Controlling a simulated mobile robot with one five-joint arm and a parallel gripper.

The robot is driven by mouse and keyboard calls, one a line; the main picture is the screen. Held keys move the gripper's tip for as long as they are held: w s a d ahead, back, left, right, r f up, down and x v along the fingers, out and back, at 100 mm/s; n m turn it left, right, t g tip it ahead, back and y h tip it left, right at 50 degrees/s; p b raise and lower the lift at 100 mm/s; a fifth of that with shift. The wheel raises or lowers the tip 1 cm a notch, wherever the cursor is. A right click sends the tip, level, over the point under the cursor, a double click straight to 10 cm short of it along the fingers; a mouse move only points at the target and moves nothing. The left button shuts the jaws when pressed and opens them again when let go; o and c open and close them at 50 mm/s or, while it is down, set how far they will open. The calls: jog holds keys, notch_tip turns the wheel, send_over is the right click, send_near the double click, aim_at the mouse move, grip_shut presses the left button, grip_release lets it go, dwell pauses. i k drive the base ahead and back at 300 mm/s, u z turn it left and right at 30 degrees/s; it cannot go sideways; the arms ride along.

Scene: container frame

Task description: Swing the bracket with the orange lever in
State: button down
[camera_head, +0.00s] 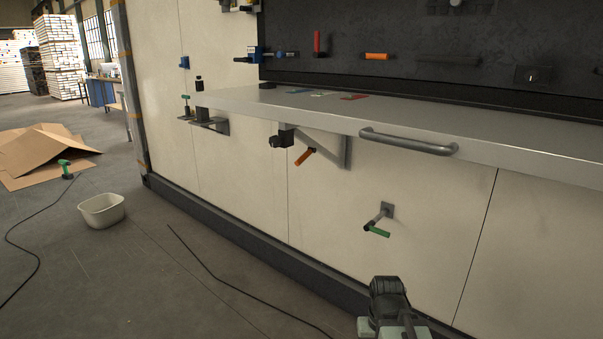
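The bracket (332,147) is a grey triangular support under the left part of the grey worktop. Its orange lever (305,156) hangs slanting down to the left, beside a black block (281,138). The bracket stands out from the cream wall, and its upper edge runs close below the worktop. The dark end of my arm, where my gripper (388,291) sits, shows at the bottom edge, well below and right of the lever and apart from it. Its fingers cannot be made out.
The worktop (480,145) juts out with a grey bar handle (408,142) on its front edge. A green-handled crank (377,231) sticks out of the wall below. A white tub (102,210) and black cables lie on the floor at left. The floor between is mostly clear.

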aim_at(288, 132)
jog(key=k, duration=0.55)
jog(key=u, duration=0.3)
jog(key=i, duration=1.65)
jog(key=u, duration=1.2)
jog(key=k, duration=0.25)
jog(key=u, duration=0.35)
jog(key=i, duration=0.45)
jog(key=z, duration=0.05)
